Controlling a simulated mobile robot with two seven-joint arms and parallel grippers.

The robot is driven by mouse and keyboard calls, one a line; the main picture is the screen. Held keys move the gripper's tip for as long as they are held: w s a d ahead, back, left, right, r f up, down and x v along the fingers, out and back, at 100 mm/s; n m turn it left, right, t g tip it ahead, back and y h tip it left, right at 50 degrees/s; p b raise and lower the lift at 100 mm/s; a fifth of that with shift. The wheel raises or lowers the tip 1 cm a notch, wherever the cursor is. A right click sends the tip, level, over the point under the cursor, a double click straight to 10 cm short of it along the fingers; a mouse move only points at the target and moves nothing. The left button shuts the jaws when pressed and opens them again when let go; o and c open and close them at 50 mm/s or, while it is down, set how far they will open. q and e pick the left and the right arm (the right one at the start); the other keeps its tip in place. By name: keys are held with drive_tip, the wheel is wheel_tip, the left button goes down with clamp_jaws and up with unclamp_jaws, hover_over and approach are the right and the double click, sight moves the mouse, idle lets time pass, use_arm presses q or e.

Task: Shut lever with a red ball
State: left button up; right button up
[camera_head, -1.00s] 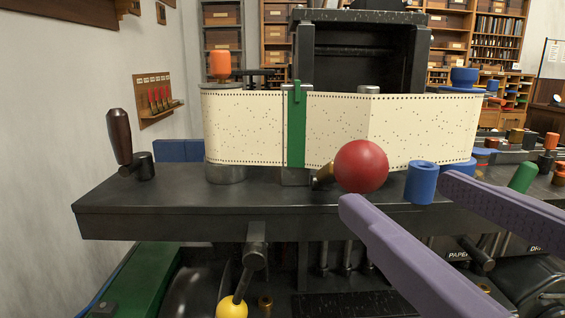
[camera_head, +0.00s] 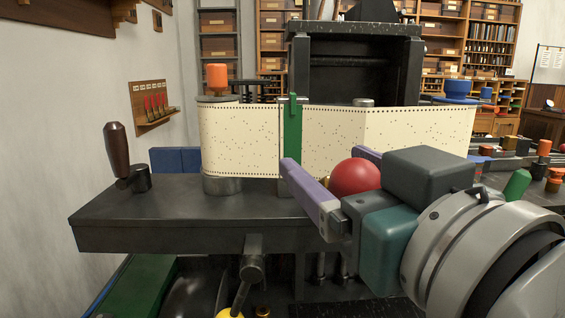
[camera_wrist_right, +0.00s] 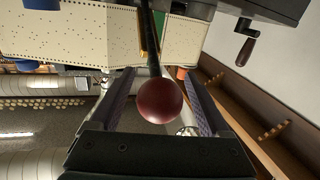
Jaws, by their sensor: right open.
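The red ball (camera_head: 355,177) of the lever sits in front of the perforated paper strip, above the dark machine bench. My right gripper (camera_head: 326,165) is open, with one purple finger on the left of the ball and the other behind it at the right. In the right wrist view the ball (camera_wrist_right: 160,101) lies between the two open fingers (camera_wrist_right: 163,85), with clear gaps on both sides. The dark lever rod (camera_wrist_right: 150,45) runs up from the ball in that view. The gripper body hides the bench beside the ball. My left gripper is not in view.
The cream paper strip (camera_head: 240,140) and green upright bar (camera_head: 291,145) stand close behind the ball. A brown-handled crank (camera_head: 117,150) stands at the left. A yellow ball lever (camera_head: 230,313) hangs below the bench (camera_head: 180,215). The bench's left part is clear.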

drive_tip(key=shift+c, duration=0.3)
clamp_jaws()
idle(0.3)
idle(0.3)
